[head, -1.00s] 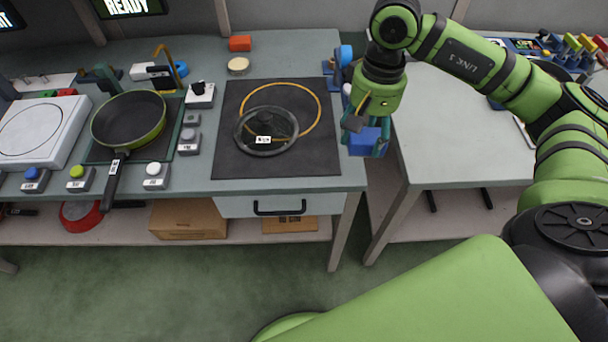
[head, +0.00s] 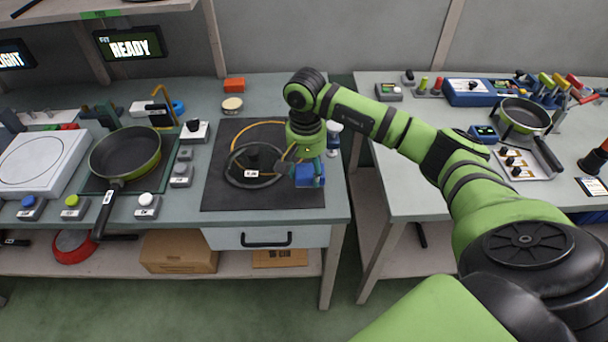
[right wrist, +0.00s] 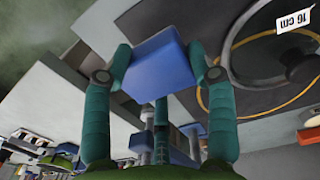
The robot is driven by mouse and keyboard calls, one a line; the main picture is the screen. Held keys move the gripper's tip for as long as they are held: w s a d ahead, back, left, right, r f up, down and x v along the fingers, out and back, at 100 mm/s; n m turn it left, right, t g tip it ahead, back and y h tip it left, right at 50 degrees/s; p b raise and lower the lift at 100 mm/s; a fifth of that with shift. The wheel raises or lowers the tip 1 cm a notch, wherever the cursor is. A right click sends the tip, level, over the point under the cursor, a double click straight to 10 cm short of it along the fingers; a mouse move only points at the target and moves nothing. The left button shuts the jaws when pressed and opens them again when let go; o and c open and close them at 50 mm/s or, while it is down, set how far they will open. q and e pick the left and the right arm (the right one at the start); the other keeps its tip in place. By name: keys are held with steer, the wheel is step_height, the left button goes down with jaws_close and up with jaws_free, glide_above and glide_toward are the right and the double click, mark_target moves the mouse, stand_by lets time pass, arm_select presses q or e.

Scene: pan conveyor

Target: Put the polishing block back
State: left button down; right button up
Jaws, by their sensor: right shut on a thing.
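A blue block (head: 313,181), which I take for the polishing block, is held in my right gripper (head: 307,168). In the right wrist view the block (right wrist: 152,66) sits between the two teal fingers, one on each side. The gripper is over the right edge of the dark mat (head: 222,190), beside the glass lid (head: 236,172). The block appears to be above the mat, but I cannot tell the exact gap. My left gripper is not in view.
A blue and grey fixture (head: 334,130) stands just behind my right gripper, partly hidden. An orange block (head: 234,85) and a round pale pad (head: 232,104) lie at the back. A pan (head: 125,152) is to the left. A gap separates the right-hand table (head: 410,190).

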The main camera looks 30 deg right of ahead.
mark_target(304, 190)
steer(key=shift+w+a+f, duration=0.1)
steer(key=shift+w+f, duration=0.25)
steer(key=shift+w, duration=0.15)
step_height(304, 190, down, 3)
steer(key=shift+f+p, duration=0.1)
steer(key=shift+p, duration=0.7)
steer(key=shift+f, duration=0.3)
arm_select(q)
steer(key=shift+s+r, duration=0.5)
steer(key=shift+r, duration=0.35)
arm_select(e)
steer(key=shift+f, duration=0.1)
steer(key=shift+f, duration=0.1)
steer(key=o, duration=1.1)
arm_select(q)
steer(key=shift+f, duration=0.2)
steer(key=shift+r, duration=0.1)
